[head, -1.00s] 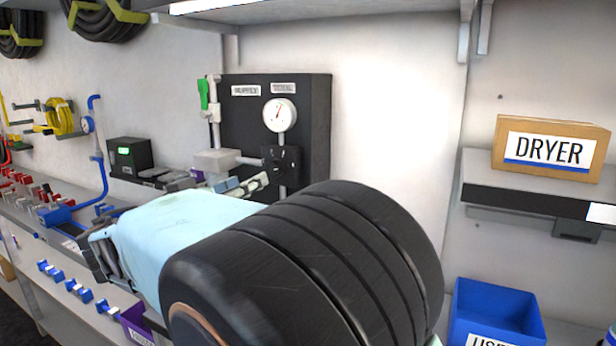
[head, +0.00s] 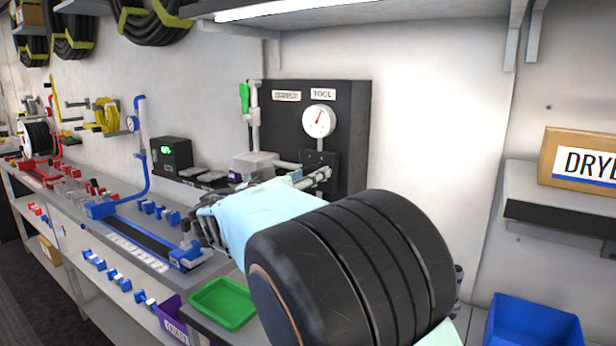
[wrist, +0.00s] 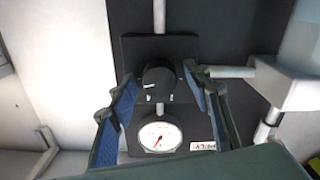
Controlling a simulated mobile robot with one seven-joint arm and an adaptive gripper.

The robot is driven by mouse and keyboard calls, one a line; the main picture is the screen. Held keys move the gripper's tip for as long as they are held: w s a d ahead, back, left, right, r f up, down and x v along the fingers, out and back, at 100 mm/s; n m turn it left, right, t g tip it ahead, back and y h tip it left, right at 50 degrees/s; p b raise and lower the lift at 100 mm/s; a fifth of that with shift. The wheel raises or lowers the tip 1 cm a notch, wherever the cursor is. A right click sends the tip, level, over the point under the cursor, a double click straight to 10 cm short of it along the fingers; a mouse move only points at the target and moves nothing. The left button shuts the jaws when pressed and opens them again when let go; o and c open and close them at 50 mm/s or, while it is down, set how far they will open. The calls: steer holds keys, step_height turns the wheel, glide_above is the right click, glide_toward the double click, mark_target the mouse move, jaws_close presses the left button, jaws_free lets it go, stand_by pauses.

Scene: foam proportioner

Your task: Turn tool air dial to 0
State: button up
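The black tool air dial (wrist: 158,76) sits on a dark square plate in the wrist view, its white mark toward the lower left of the picture. My gripper (wrist: 158,72) is open, with one blue-padded finger on each side of the dial. A gap shows between the dial and each finger; I cannot tell how deep the tips reach. In the head view my gripper (head: 318,177) is in front of the dial's dark housing and hides the dial. A round white gauge (head: 319,121) with a red needle is above it, under the TOOL label (head: 323,94).
A black panel (head: 355,110) backs the dial. A green-handled valve (head: 245,98) and a pale box (head: 255,162) are left of it. A green tray (head: 224,303) and a blue bin (head: 533,325) are lower down. The wall right of the panel is clear.

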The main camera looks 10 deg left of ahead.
steer(key=c, duration=1)
steer(key=shift+o, duration=0.2)
